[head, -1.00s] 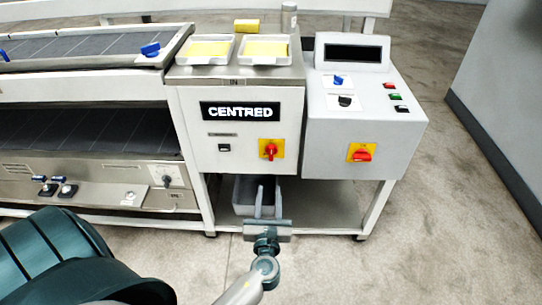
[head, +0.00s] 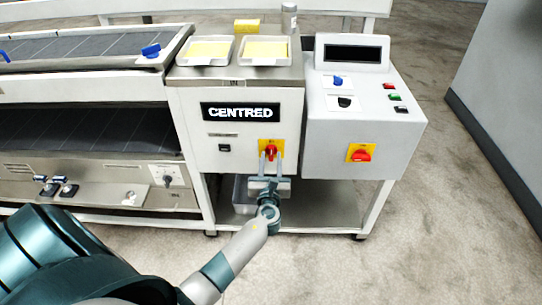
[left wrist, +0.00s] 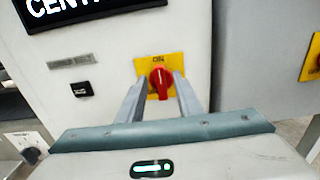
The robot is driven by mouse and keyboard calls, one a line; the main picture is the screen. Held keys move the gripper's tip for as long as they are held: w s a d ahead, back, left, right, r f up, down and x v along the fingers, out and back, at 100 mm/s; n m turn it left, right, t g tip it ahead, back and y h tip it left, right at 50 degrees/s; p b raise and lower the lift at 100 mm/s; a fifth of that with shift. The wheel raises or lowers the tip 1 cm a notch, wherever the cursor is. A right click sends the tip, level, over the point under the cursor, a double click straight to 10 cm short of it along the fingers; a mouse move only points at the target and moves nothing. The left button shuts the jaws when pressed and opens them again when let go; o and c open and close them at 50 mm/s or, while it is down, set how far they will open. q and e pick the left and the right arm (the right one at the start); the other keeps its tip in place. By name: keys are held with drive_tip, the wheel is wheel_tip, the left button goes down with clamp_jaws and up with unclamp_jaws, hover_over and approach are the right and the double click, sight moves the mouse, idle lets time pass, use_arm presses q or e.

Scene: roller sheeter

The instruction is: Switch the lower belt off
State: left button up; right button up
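A red rotary switch (head: 271,150) on a yellow plate sits on the front of the middle cabinet, below the CENTRED display. In the left wrist view the red knob (left wrist: 161,80) stands about upright, with ON printed above it. My left gripper (head: 271,157) is open in front of this switch. Its fingertips (left wrist: 158,84) appear on either side of the knob; I cannot tell whether they touch it. The lower belt (head: 85,133) is the dark surface at left, under the upper belt. My right gripper is not in view.
A second red switch (head: 361,153) on yellow is on the grey console (head: 350,120) at right. A small black switch (left wrist: 81,90) is left of the near knob. A grey bin (head: 242,194) stands below the cabinet. Two trays of yellow sheets (head: 208,50) lie on top.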

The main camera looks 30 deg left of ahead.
use_arm(q)
drive_tip(key=shift+x, duration=0.75)
drive_tip(key=shift+w+a, duration=0.1)
drive_tip(key=shift+w, duration=0.05)
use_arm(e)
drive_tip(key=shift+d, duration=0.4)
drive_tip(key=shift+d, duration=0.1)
use_arm(q)
clamp_jaws()
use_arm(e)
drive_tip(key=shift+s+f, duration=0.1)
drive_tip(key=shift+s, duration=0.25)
